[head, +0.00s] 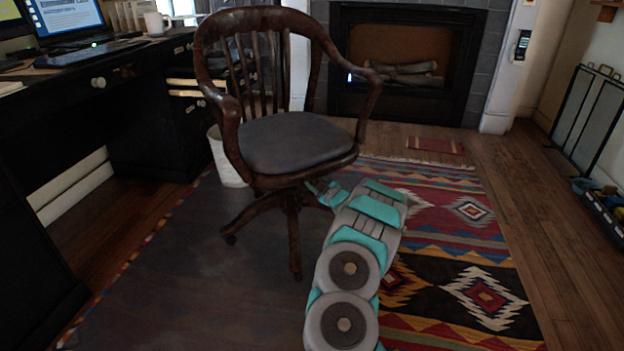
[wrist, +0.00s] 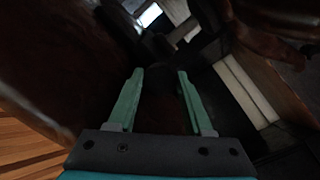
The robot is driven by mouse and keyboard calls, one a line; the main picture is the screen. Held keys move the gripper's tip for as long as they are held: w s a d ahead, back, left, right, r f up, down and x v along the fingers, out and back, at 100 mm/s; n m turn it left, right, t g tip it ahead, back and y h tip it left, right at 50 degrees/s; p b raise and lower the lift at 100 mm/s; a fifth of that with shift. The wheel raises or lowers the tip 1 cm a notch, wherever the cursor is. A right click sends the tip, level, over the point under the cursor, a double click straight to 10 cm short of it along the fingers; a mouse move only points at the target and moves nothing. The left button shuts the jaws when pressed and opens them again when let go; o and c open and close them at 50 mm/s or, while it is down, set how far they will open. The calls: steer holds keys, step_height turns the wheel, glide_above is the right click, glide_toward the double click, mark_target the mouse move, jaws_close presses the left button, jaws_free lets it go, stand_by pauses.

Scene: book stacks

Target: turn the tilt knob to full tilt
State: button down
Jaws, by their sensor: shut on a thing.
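The wooden swivel armchair (head: 300,145) with a dark seat pad stands upright on the rug in the head view. My gripper (head: 322,190) reaches in under the right front of its seat. In the wrist view, the two green fingers of my gripper (wrist: 160,75) stand apart, closed on a dark part under the chair, taken as the tilt knob. The knob's outline and its turn angle are too dark to make out. In the head view the knob is hidden by the seat and my gripper.
A patterned rug (head: 487,290) lies under the chair. A dark desk (head: 60,120) with a laptop is at left. A white bin (head: 228,160) stands behind the chair's left side. A fireplace (head: 405,65) is at the back.

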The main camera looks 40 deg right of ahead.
steer(key=shift+c, duration=1.5)
jaws_free()
